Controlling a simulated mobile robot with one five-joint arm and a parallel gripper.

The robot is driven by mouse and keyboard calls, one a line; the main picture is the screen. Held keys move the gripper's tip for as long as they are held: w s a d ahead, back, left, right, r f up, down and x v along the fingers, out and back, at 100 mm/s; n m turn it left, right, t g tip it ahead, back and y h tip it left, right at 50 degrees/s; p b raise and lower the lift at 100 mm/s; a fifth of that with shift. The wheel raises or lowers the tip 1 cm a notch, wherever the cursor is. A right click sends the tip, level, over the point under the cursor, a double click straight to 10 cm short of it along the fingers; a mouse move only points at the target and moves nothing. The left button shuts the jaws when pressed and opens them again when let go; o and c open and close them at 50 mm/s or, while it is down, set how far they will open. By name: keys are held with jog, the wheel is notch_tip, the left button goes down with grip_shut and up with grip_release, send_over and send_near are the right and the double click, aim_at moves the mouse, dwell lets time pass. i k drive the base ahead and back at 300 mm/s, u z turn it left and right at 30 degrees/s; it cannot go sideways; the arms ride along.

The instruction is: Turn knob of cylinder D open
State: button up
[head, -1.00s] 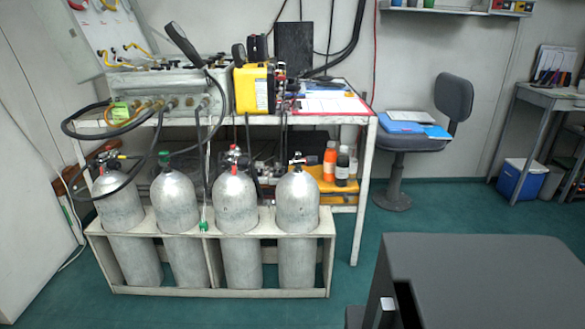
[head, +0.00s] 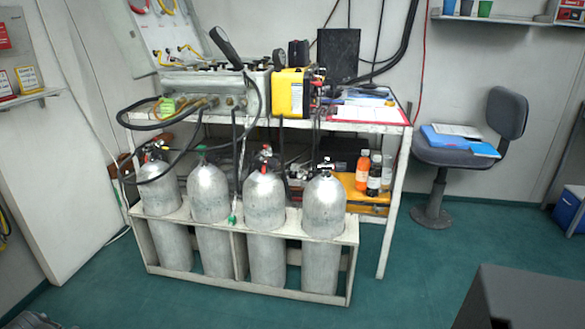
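Several grey gas cylinders stand upright in a row in a low white rack (head: 205,272). The rightmost cylinder (head: 324,208), likely cylinder D, has a dark valve with a knob (head: 327,165) on top; its lettering is too small to read. The cylinder to its left (head: 263,201) has a red-topped valve. Another cylinder (head: 208,195) has a green valve top, and the leftmost cylinder (head: 160,188) has a red and dark one. My gripper is not in view.
A white table (head: 398,145) with a panel box (head: 205,85) and a yellow case (head: 290,92) stands behind the cylinders. Hoses hang over the left cylinders. A chair (head: 470,150) stands right of the table.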

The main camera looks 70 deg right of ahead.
aim_at(274, 163)
jog(key=z, duration=2.1)
jog(key=i, duration=0.55)
jog(key=u, duration=2.25)
jog(key=k, duration=1.4)
jog(key=z, duration=0.45)
